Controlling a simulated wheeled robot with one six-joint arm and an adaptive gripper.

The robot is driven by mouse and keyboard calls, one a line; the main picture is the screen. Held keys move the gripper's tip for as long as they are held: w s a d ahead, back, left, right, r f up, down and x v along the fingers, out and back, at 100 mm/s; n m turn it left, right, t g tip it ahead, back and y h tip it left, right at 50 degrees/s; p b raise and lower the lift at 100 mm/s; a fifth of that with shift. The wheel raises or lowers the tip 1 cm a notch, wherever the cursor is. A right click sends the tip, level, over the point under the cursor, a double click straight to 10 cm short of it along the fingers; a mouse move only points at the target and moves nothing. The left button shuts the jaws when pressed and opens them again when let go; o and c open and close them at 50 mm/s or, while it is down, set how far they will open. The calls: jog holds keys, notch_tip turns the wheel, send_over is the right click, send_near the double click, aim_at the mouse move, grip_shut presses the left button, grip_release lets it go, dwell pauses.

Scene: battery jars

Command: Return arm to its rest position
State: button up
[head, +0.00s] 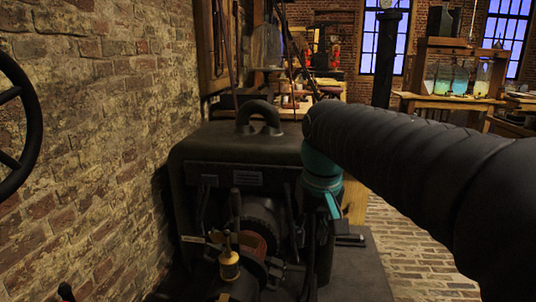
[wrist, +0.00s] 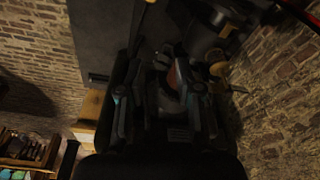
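My arm, in a dark ribbed sleeve, reaches in from the right of the head view and bends down at a teal wrist band. My gripper (wrist: 160,85) hangs below it in front of a dark machine (head: 235,150); the head view shows it only partly against the dark metal. In the wrist view its two fingers stand apart, with the machine's parts seen between them and nothing held. Whether the gripper touches the machine cannot be told. Glowing glass jars (head: 460,82) stand far off on a wooden stand (head: 450,103) at the back right.
A brick wall (head: 90,130) runs along the left, with a dark handwheel (head: 36,125) at the edge. The machine has a top handle (head: 259,108) and a brass fitting (head: 230,266) in front. Brick floor (head: 400,235) is open to the right, beneath my arm.

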jog(key=s+d+f+m+t, duration=0.1)
jog(key=s+d+f, duration=0.2)
jog(key=s+f, duration=0.2)
jog(key=s+d+f+m+t, duration=0.1)
jog(key=s+d+f, duration=0.3)
jog(key=s, duration=0.6)
jog(key=shift+d+f+t, duration=0.25)
jog(key=shift+f+t, duration=0.5)
jog(key=shift+t, duration=0.05)
jog(key=shift+s, duration=0.1)
